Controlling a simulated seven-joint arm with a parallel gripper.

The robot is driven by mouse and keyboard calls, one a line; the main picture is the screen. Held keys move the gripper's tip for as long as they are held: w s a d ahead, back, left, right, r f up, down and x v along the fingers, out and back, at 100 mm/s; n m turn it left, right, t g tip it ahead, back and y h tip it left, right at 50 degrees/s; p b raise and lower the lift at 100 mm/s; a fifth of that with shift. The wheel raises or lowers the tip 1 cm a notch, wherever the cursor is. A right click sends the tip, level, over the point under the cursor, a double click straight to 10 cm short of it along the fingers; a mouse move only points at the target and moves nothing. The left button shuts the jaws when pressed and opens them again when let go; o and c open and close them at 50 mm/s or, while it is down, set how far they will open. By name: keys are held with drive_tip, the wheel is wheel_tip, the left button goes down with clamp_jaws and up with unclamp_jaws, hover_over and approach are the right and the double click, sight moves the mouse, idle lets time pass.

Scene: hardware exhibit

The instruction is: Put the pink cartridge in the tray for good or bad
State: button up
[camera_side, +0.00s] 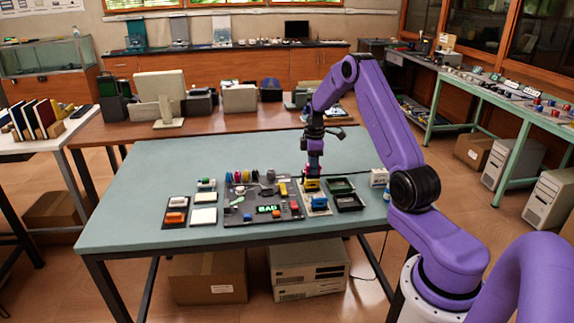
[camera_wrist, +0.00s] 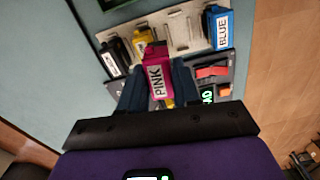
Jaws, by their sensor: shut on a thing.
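My gripper (camera_wrist: 158,88) is shut on the pink cartridge (camera_wrist: 157,78), whose PINK label faces the wrist camera. In the side view, my gripper (camera_side: 314,160) is above the pale cartridge rack at the table's right part; the cartridge is mostly hidden there. A blue cartridge (camera_wrist: 220,28) stands at one end of the rack (camera_wrist: 185,32), with yellow (camera_wrist: 142,42) and black (camera_wrist: 114,55) cartridges toward the other end. Two trays lie right of the rack: a dark green-edged tray (camera_side: 341,184) and a black tray (camera_side: 349,203). A small display (camera_side: 268,209) reads BAD in green.
A dark panel (camera_side: 240,210) with several coloured parts lies left of the rack. Small trays and blocks, one orange (camera_side: 175,217), lie farther left. A white box (camera_side: 379,177) stands right of the trays. The back of the table is clear.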

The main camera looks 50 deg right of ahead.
drive_tip(key=s+d+m, duration=0.1)
drive_tip(key=s+d, duration=0.2)
drive_tip(key=s, duration=1)
drive_tip(key=shift+a+f, duration=0.2)
drive_tip(key=shift+f, duration=2.8)
drive_tip(key=shift+f, duration=0.65)
drive_tip(key=o, duration=1.4)
wheel_tip(320, 180, up, 8)
drive_tip(key=shift+f, duration=0.25)
